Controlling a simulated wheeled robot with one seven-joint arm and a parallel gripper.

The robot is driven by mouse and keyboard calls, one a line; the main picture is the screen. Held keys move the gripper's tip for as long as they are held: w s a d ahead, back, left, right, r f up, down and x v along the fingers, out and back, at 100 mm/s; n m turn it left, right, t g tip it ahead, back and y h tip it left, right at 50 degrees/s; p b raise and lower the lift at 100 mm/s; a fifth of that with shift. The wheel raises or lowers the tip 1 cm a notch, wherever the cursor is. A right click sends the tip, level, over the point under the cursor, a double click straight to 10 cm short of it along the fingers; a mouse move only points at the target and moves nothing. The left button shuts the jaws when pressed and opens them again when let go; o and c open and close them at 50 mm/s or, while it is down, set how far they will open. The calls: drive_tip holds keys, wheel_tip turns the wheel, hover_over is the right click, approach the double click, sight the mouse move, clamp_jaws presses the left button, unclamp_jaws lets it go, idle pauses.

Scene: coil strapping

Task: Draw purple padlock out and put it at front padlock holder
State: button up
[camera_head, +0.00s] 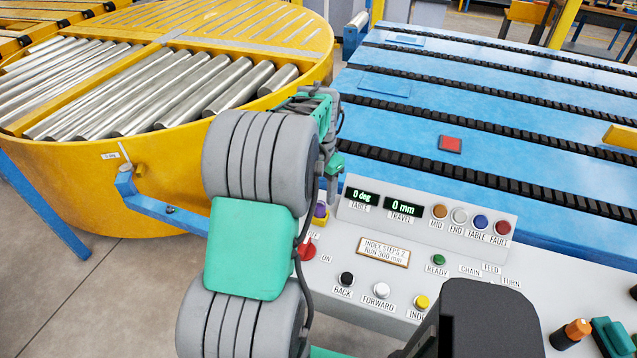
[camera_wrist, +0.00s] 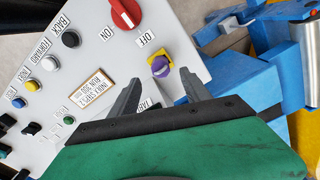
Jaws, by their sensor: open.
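The purple padlock (camera_head: 320,210) is on the control panel's left side, partly hidden by my arm in the head view. In the wrist view the purple padlock (camera_wrist: 160,67) sits at a yellow plate (camera_wrist: 158,55) beside the OFF label. My gripper (camera_wrist: 160,88) is open, its two grey fingers spread to either side of the padlock in that view. Nothing shows between them as held, and I cannot tell how far above the padlock they are. I cannot clearly identify the front padlock holder; a small yellow block (camera_head: 141,170) is on the yellow turntable's side.
The grey control panel (camera_head: 330,285) carries a red rotary switch (camera_head: 306,250), several buttons and two displays. A yellow roller turntable (camera_head: 120,185) stands at the left. A blue chain conveyor (camera_head: 420,130) fills the back right. A blue bracket (camera_head: 160,205) lies left of my arm.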

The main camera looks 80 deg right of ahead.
sight(320, 204)
wheel_tip(320, 204, down, 7)
drive_tip(key=shift+w+f+p, duration=0.1)
drive_tip(key=shift+f+p, duration=0.1)
drive_tip(key=shift+p, duration=0.45)
drive_tip(key=shift+c, duration=0.3)
drive_tip(key=c, duration=0.9)
drive_tip(key=o, duration=1)
drive_tip(key=shift+c, duration=0.2)
